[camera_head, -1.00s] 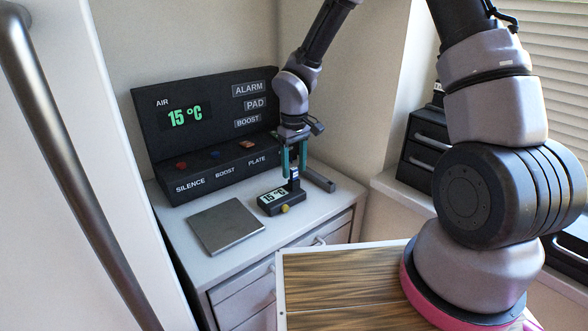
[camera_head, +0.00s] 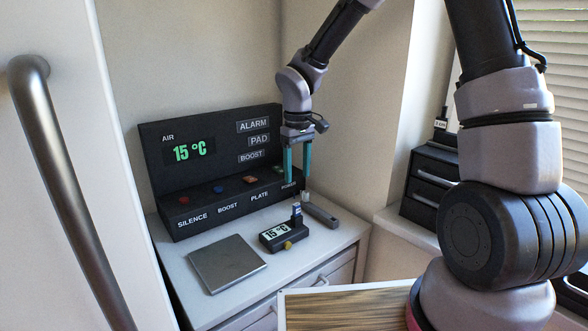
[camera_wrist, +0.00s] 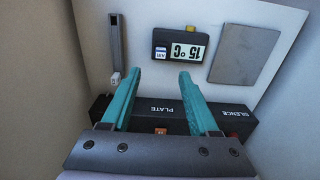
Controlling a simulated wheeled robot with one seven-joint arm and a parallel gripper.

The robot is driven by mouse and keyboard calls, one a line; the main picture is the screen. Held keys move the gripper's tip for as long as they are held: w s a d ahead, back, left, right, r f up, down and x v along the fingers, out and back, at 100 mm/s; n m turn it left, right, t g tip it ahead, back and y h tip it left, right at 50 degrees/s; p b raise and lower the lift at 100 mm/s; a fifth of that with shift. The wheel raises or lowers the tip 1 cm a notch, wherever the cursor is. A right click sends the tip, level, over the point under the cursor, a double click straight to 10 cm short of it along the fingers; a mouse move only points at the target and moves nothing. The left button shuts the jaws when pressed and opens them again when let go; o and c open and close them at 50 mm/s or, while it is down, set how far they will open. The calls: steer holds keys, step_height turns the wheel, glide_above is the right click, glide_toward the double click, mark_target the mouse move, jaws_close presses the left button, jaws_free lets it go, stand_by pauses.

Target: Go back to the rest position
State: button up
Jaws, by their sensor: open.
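My gripper (camera_head: 297,164) is raised above the back of the cabinet top, in front of the right end of the black control panel (camera_head: 208,139). Its two teal fingers are apart and nothing is between them. In the wrist view my gripper (camera_wrist: 158,75) points toward the cabinet top, with the small black meter (camera_wrist: 180,47) reading 15 °C beyond the fingertips. In the head view the meter (camera_head: 282,234) lies on the cabinet top, to the right of the grey plate (camera_head: 227,263). The panel display also reads 15 °C.
A dark grey bar (camera_head: 320,214) lies right of the meter. A large metal handle (camera_head: 65,180) is at the left. A black drawer box (camera_head: 430,183) stands on the sill at right. A wood-grained board (camera_head: 345,308) is in the foreground.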

steer(key=s+d+r+m+t+y, duration=0.1)
steer(key=s+d+r+m+t, duration=0.2)
steer(key=s+d+r+m, duration=0.2)
steer(key=s+d+r+m+t+y, duration=0.1)
steer(key=s+d+r+m+t, duration=0.3)
steer(key=s+d+r, duration=0.8)
step_height(320, 180, up, 7)
steer(key=shift+d+f+m, duration=0.1)
steer(key=shift+d+m, duration=0.7)
steer(key=shift+m, duration=0.2)
steer(key=shift+w, duration=0.1)
steer(key=shift+c, duration=0.9)
